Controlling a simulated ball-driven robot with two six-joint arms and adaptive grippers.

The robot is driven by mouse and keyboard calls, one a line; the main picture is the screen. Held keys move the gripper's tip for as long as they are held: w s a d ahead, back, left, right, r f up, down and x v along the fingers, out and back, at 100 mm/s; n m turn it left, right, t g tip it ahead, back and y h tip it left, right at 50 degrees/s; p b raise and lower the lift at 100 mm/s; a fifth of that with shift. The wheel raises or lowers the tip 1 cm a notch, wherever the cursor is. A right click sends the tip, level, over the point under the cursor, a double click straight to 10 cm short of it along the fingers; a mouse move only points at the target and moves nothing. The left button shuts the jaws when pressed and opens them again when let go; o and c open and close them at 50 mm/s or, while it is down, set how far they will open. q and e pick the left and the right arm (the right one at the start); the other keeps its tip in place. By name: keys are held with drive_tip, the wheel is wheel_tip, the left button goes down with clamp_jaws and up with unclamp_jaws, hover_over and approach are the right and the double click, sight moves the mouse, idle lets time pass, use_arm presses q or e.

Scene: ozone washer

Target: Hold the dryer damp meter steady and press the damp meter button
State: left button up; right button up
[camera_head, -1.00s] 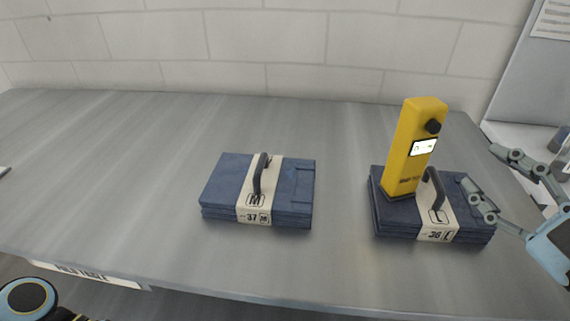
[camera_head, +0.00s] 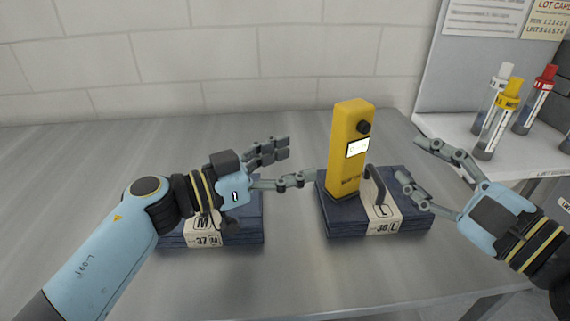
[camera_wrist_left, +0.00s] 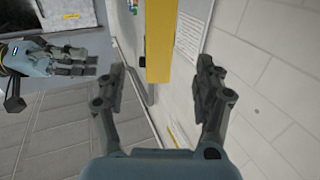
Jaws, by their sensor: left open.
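The yellow damp meter (camera_head: 349,152) stands upright on the folded blue stack marked L (camera_head: 345,223). In the left wrist view, the meter (camera_wrist_left: 158,40) shows beyond and between the spread fingers (camera_wrist_left: 158,78). My right gripper (camera_head: 410,160) is open and empty to the right of the meter, clear of it. It also shows in the left wrist view (camera_wrist_left: 80,62).
A second folded blue stack marked M (camera_head: 250,233) lies to the left, partly hidden under my left arm. The grey table (camera_head: 300,280) is clear in front. Bottles with white, yellow and red caps (camera_head: 505,105) stand on a surface at the right.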

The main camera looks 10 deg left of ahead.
sight(335, 148)
use_arm(q)
drive_tip(key=x, duration=1)
drive_tip(key=shift+w+d, duration=0.15)
drive_tip(key=shift+d, duration=0.05)
drive_tip(key=c, duration=1.4)
clamp_jaws()
use_arm(e)
clamp_jaws()
